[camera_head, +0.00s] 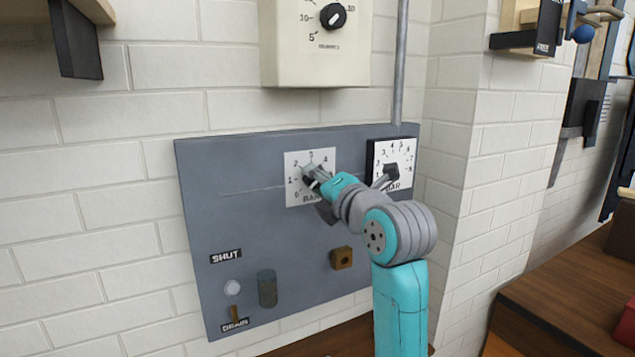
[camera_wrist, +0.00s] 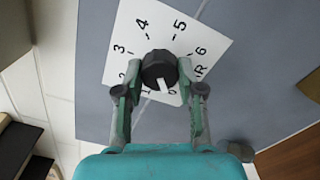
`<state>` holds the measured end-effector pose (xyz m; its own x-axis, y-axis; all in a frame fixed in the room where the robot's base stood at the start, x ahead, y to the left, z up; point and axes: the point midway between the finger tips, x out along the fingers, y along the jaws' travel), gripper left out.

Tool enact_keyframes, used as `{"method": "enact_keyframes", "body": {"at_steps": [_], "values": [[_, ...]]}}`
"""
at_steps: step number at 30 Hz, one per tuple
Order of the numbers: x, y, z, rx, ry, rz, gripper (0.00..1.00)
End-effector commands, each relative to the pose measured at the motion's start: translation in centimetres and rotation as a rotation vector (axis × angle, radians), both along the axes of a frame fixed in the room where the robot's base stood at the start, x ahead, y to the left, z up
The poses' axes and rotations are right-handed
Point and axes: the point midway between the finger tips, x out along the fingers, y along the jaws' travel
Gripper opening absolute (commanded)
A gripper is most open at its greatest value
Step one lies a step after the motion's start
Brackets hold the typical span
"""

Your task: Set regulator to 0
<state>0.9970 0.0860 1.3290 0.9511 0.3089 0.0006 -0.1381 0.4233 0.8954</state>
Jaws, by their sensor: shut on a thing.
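The regulator is a black round knob (camera_wrist: 159,66) with a white pointer line, on a white dial plate (camera_wrist: 128,28) numbered 0 to 6. In the wrist view the pointer points down, between the 1 and the 0 and nearer the 0. My gripper (camera_wrist: 160,74) is shut on the knob, with one finger on each side. In the head view the dial plate (camera_head: 293,160) is on a grey wall panel (camera_head: 225,215), marked BAR, and my gripper (camera_head: 313,178) covers most of the knob.
A second white dial (camera_head: 407,150) with a dark lever knob is close on the right. A beige thermostat box (camera_head: 285,60) is above. A brown square knob (camera_head: 341,258), a grey cylinder (camera_head: 267,289) and a SHUT/DRAIN lever (camera_head: 233,288) are lower on the panel.

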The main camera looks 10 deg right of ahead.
Motion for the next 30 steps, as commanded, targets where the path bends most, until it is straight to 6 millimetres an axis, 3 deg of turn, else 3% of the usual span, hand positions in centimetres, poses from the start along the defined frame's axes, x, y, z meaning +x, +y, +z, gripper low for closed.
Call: {"method": "enact_keyframes", "body": {"at_steps": [21, 22, 24, 25, 30], "values": [[0.03, 0.02, -0.18, -0.074, -0.020, 0.001, 0.03], [0.03, 0.02, -0.18, -0.074, -0.020, 0.001, 0.41], [0.03, 0.02, -0.18, -0.074, -0.020, 0.000, 0.58], [0.03, 0.01, -0.17, -0.074, -0.020, 0.000, 0.63], [0.02, 0.01, -0.10, -0.074, -0.022, 0.000, 0.63]]}}
